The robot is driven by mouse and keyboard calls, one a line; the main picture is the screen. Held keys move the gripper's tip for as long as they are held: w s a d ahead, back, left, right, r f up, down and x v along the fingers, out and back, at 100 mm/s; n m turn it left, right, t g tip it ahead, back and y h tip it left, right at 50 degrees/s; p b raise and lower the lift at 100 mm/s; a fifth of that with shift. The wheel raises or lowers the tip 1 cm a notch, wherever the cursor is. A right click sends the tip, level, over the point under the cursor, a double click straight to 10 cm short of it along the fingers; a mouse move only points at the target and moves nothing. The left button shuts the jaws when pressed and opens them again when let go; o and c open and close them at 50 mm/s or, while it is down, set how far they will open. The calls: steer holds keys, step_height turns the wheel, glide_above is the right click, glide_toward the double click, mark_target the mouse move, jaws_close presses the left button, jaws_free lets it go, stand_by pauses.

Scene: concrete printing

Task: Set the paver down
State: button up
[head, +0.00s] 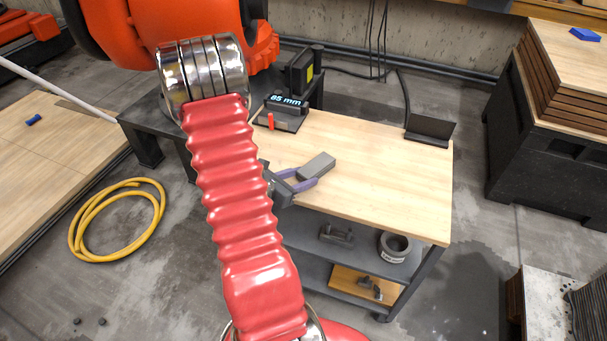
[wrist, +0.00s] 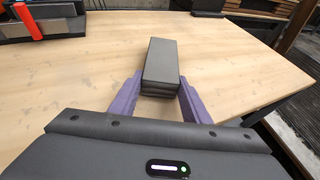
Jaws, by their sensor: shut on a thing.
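The paver (head: 318,165) is a grey rectangular block over the light wooden tabletop (head: 390,188). My gripper (head: 304,181) has purple fingers and is shut on the near end of the paver. In the wrist view the paver (wrist: 161,66) points away from me between the two fingers (wrist: 160,98), with its far part sticking out ahead. Layered edges show on its near face. I cannot tell whether its underside touches the tabletop.
A device with an "85 mm" display (head: 286,103) and a red part stands at the table's back left. A black angled bracket (head: 430,130) is at the back right. The right half of the tabletop is clear. A yellow hose (head: 120,218) lies on the floor.

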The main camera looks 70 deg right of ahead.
steer(key=o, duration=1.5)
steer(key=shift+a, duration=0.1)
steer(key=v, duration=1.2)
steer(key=shift+r, duration=0.1)
